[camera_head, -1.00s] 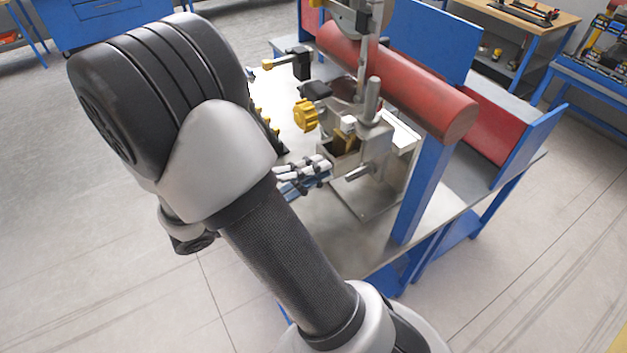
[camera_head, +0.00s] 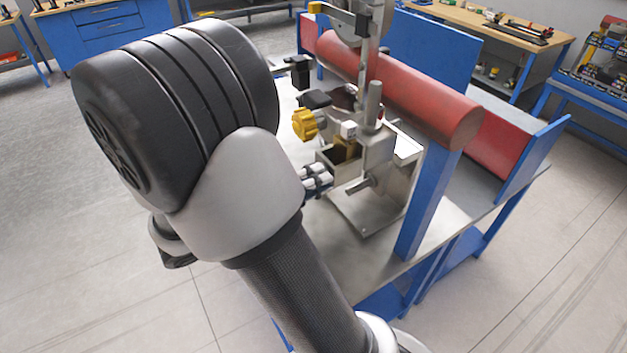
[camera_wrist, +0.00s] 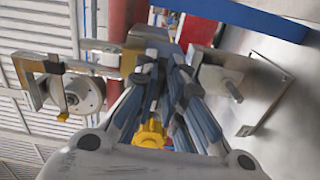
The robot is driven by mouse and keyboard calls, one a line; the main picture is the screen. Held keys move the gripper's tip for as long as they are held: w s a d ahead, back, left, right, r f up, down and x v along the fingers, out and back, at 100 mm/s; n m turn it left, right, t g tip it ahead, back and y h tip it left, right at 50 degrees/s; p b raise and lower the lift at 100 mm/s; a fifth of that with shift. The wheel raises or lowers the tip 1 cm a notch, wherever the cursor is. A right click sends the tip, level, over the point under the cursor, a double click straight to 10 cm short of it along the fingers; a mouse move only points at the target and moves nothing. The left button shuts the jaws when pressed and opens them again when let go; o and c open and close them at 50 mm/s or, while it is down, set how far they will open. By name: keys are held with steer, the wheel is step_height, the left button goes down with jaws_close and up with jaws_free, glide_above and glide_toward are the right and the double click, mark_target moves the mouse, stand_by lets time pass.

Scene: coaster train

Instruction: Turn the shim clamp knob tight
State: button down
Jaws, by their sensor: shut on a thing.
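A yellow lobed knob (camera_head: 305,124) sticks out to the left of the grey metal fixture (camera_head: 374,148). It also shows in the wrist view (camera_wrist: 150,133), low beside the fingers. I cannot tell whether it is the shim clamp knob. My gripper (camera_head: 327,180) is mostly hidden behind my arm; its fingers show below the yellow knob, apart from it, at the lower left of an open metal box (camera_head: 345,160). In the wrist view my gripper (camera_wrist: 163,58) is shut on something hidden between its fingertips.
A red roller (camera_head: 420,98) spans the bench above and behind the fixture, near a blue post (camera_head: 424,200). The steel bench top (camera_head: 335,240) is bare in front of the fixture.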

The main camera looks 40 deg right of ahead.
steer(key=c, duration=1.7)
jaws_free()
steer(key=v, duration=1.2)
steer(key=s+d+f+y+b, duration=0.1)
steer(key=s+f+y+b, duration=0.15)
steer(key=s+y, duration=0.65)
steer(key=a+n+t+y, duration=0.1)
steer(key=a+t+y, duration=0.2)
steer(key=a+n+t+y+b, duration=0.1)
steer(key=a+t+y, duration=0.1)
steer(key=s+a+f+n+t+y, duration=0.1)
steer(key=a+t+y, duration=0.2)
steer(key=shift+a+t+y, duration=0.3)
steer(key=shift+a, duration=0.05)
